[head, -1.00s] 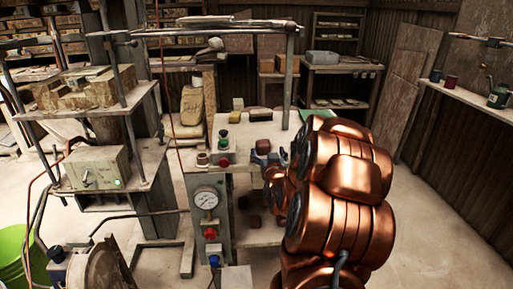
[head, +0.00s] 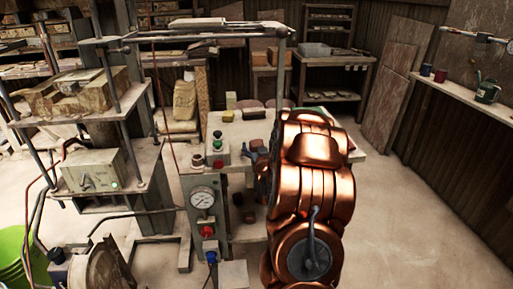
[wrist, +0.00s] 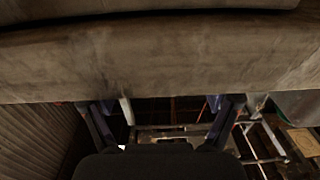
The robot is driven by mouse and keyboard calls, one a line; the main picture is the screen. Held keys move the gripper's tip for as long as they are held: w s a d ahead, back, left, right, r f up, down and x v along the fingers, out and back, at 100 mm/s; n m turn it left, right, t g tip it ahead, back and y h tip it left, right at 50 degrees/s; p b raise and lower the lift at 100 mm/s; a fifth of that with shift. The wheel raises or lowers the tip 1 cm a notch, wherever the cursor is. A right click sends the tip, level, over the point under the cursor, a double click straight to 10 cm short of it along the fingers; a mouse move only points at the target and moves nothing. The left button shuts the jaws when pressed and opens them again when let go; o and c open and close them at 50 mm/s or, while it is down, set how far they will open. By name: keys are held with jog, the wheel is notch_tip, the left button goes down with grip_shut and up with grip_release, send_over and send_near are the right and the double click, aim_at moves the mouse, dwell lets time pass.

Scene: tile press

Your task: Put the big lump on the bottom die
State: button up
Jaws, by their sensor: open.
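A dark brown lump (head: 253,114) lies on the pale worktop (head: 228,131) in the head view. Two smaller-looking dark lumps, one (head: 237,198) above the other (head: 249,217), show lower down below the worktop. I cannot tell for certain which is the big one. A mould-like pale block (head: 75,98), possibly the bottom die, sits on the press's upper platform at the left. My gripper (head: 254,153) is in front of the worktop, below the lump in the picture, partly hidden by my copper arm. In the wrist view its fingers (wrist: 165,115) are apart, with no lump seen between them.
A yellowish block (head: 231,100) and green and red buttons (head: 218,145) are near the lump. A pressure gauge (head: 202,197) is on the front post. Posts and a top bar (head: 205,28) frame the worktop. A large brownish surface (wrist: 160,55) fills the upper wrist view.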

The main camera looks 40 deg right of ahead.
aim_at(256, 148)
jog(key=x, duration=0.3)
jog(key=shift+w+r+p, duration=0.1)
jog(key=shift+r+p, duration=0.05)
jog(key=shift+p, duration=0.15)
jog(key=shift+w+d, duration=0.15)
jog(key=shift+w, duration=0.1)
jog(key=c, duration=1.6)
